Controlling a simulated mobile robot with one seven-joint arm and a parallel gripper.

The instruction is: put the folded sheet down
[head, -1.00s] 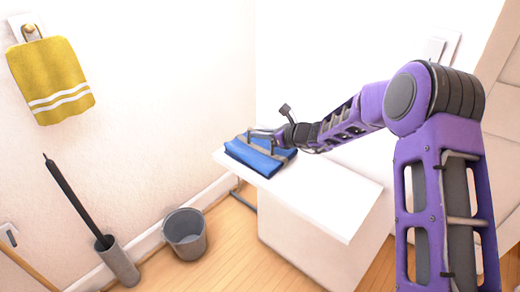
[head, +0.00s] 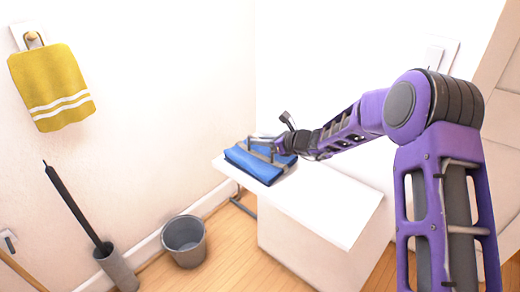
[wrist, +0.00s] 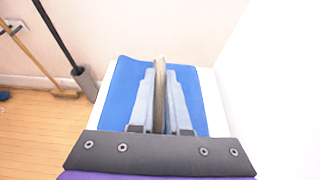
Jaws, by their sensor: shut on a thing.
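The folded sheet (head: 254,164) is blue and lies flat at the far left end of a white table top (head: 325,205). It also shows in the wrist view (wrist: 127,88), spread on both sides of my fingers. My gripper (head: 262,147) is over the sheet, with its fingers close together. In the wrist view my gripper (wrist: 160,85) is shut on a thin, greyish-brown upright part in the middle of the sheet. The fingers hide part of the sheet. The sheet appears to touch the table top, but I cannot tell for sure.
A grey bin (head: 185,240) stands on the wooden floor left of the table. A dark-handled brush in a grey holder (head: 116,265) stands by the wall. A yellow towel (head: 52,88) hangs at upper left. The table's nearer right part is bare.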

